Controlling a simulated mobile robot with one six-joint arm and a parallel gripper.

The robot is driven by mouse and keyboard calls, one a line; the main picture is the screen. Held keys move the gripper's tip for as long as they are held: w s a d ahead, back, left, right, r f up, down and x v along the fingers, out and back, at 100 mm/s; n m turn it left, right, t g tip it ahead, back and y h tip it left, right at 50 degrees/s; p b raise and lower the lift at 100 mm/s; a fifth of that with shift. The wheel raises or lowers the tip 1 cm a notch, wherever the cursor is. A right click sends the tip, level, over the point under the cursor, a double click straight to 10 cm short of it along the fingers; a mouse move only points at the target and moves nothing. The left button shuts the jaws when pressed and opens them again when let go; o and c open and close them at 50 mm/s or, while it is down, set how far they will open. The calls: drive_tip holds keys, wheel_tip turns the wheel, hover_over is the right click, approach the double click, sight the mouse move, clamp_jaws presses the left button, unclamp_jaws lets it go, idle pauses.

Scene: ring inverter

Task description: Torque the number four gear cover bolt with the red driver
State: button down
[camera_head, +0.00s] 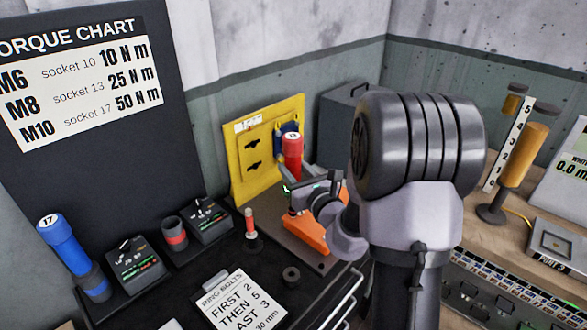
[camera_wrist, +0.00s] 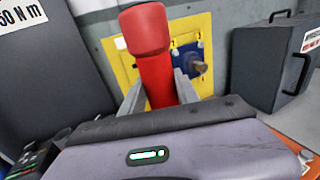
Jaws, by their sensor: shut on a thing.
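The red driver (camera_head: 292,146) stands roughly upright in front of the yellow panel's right side. My gripper (camera_head: 298,183) is shut around its lower part. In the wrist view the red driver (camera_wrist: 158,80) is between the two grey fingers of my gripper (camera_wrist: 158,92), and its lower end is hidden behind my gripper body. The yellow panel (camera_head: 238,150), perhaps the gear cover, has black slots and a white label. A blue part (camera_wrist: 208,52) with a brownish stud sits on it, just right of the driver in the wrist view. I cannot make out bolt number four.
A blue driver (camera_head: 62,240) marked 17 stands in a holder at left. A black setting box (camera_head: 136,262), a red-banded cup (camera_head: 174,234) and an instruction card (camera_head: 242,302) are on the dark bench. A grey case (camera_wrist: 270,65) stands right of the panel.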

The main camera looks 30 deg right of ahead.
sight(296, 161)
drive_tip(key=shift+f+b, duration=0.75)
drive_tip(key=shift+f, duration=0.25)
idle(1.0)
drive_tip(key=shift+r, duration=0.15)
idle(1.0)
wheel_tip(296, 161, up, 5)
drive_tip(key=p, duration=0.4)
drive_tip(key=shift+p, duration=0.3)
